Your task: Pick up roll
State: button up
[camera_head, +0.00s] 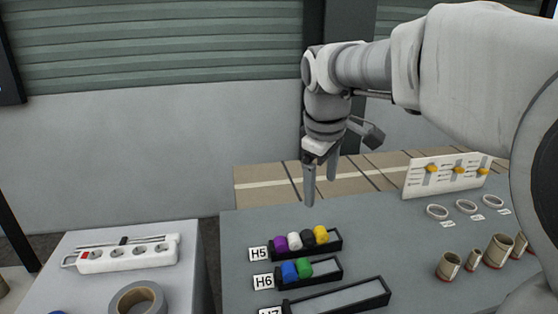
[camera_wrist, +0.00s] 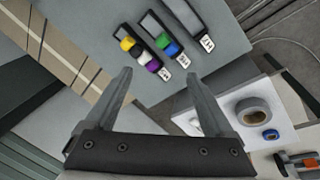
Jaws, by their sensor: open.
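My gripper (camera_head: 321,191) is open and empty, pointing down above the far edge of the grey table. Both of its fingers also show in the wrist view (camera_wrist: 158,77). Which roll is meant cannot be told. My gripper touches none.
Black trays H5 (camera_head: 335,249) and H6 (camera_head: 338,278) hold coloured cylinders; a third tray (camera_head: 384,291) looks empty. A power strip (camera_head: 128,258) lies on the left table. A white panel with yellow knobs (camera_head: 411,190) stands at the back right. A gap separates the tables.

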jog(key=w+a+f+n+g, duration=0.1)
jog(key=w+a+f+n, duration=0.15)
jog(key=w, duration=0.35)
jog(key=w+a+f+n+g, duration=0.1)
jog(key=w+a+f+n, duration=0.15)
jog(key=w, duration=0.35)
jog(key=n+g, duration=0.1)
jog(key=n, duration=0.4)
send_over(281, 240)
notch_tip(281, 240, down, 10)
jog(key=shift+y, duration=0.3)
jog(key=f, duration=1.2)
jog(key=shift+s+a, duration=0.1)
jog(key=shift+s, duration=0.15)
jog(key=shift+w+f+p, duration=0.15)
jog(key=shift+f+p, duration=0.05)
jog(key=shift+f, duration=1.15)
jog(key=shift+w+f+p, duration=0.15)
jog(key=shift+f+p, duration=0.05)
jog(key=shift+f, duration=1.15)
grip_shut()
jog(key=shift+r, duration=0.2)
